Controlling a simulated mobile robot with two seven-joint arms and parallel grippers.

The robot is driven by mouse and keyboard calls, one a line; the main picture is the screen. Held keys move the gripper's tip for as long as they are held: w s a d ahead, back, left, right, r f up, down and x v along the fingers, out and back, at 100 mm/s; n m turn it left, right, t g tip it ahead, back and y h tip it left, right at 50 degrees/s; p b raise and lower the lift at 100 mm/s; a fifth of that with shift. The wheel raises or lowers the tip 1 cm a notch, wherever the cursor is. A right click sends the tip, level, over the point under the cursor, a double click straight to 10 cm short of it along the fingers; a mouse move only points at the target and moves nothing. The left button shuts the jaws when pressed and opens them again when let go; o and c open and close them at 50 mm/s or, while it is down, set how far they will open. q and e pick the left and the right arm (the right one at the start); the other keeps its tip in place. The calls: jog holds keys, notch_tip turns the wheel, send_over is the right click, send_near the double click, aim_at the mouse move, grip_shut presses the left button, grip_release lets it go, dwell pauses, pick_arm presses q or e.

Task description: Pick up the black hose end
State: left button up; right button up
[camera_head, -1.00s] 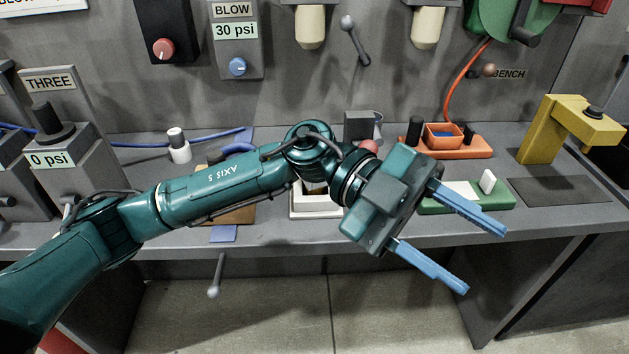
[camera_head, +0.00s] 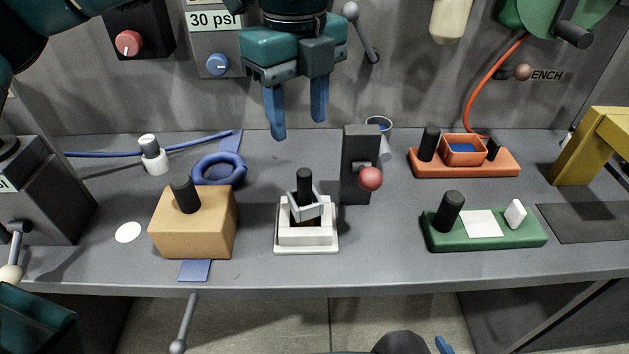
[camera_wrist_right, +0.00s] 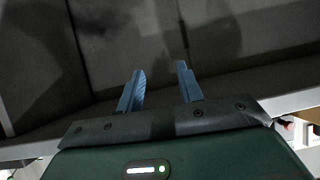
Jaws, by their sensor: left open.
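No black hose end can be told for certain. Black upright cylinders stand on the tan block (camera_head: 221,232), the white fixture (camera_head: 306,242), the orange tray (camera_head: 470,170) and the green tray (camera_head: 484,237). A blue hose (camera_head: 105,154) lies at the back left, by a white-and-grey fitting (camera_head: 153,156). An orange hose (camera_head: 472,98) hangs from the green reel (camera_head: 521,12); its lower end is hidden behind the orange tray. My left gripper (camera_head: 297,128) is open and empty, fingers down, above the bench behind the white fixture. My right gripper (camera_wrist_right: 160,90) is open and empty.
A grey post with a red ball (camera_head: 370,179) stands right of the white fixture. A blue ring (camera_head: 219,169) lies behind the tan block. A yellow bracket (camera_head: 588,145) stands at the right. Bare bench (camera_head: 385,245) shows between the white fixture and green tray.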

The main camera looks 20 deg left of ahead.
aim_at(304, 171)
pick_arm(q)
jog(key=f, duration=0.5)
jog(key=f+p, duration=0.1)
jog(key=f, duration=0.1)
jog(key=shift+w+f, duration=0.3)
jog(key=shift+f, duration=0.05)
jog(key=shift+w+f+p, duration=0.25)
jog(key=shift+f+p, duration=0.15)
jog(key=shift+f, duration=0.95)
jog(key=shift+w+f+p, duration=0.2)
jog(key=shift+f+p, duration=0.15)
jog(key=shift+f, duration=1)
jog(key=shift+c, duration=0.2)
grip_shut()
